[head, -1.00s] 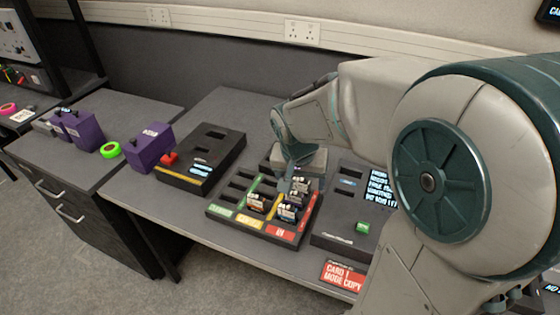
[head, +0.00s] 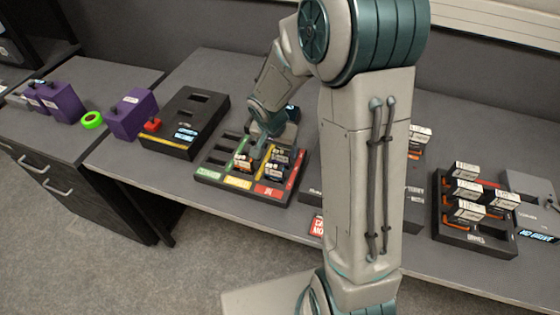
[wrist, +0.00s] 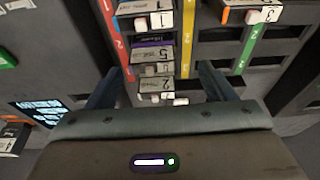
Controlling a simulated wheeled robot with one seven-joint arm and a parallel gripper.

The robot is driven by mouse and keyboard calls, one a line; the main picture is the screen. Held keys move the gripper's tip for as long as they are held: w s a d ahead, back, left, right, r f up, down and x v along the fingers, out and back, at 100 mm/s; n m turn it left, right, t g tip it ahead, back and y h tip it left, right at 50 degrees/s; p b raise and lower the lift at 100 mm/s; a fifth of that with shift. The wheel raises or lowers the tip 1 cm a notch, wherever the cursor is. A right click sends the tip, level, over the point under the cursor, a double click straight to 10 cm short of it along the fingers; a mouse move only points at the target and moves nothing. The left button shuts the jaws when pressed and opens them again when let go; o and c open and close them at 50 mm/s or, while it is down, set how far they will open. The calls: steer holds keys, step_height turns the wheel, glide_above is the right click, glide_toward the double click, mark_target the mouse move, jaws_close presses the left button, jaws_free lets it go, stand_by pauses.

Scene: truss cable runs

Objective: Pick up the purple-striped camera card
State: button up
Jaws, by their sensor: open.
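The purple-striped camera card (wrist: 152,45) stands in a slot of the sorting tray in the wrist view, its pale label reading 5. Another card (wrist: 155,87) marked 2 is just below it in the picture, closer to my gripper. In the head view the black sorting tray (head: 213,176) with green, yellow and red strips holds several cards; I cannot tell the purple stripe there. My gripper (wrist: 161,70) is open and empty, its fingers on either side of the card column. In the head view my gripper (head: 260,148) is at the tray's back part, partly hidden by the arm.
A black box (head: 190,110) with slots stands left of the tray, beside a purple case (head: 133,112). A second rack (head: 480,235) with orange-marked cards is at the right. My arm hides the desk between.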

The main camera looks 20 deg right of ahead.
mark_target(280, 151)
steer(key=shift+d+f, duration=0.2)
steer(key=shift+f, duration=0.35)
steer(key=shift+x, duration=2.15)
steer(key=shift+s+d, duration=0.15)
steer(key=shift+d, duration=0.05)
steer(key=c, duration=1.1)
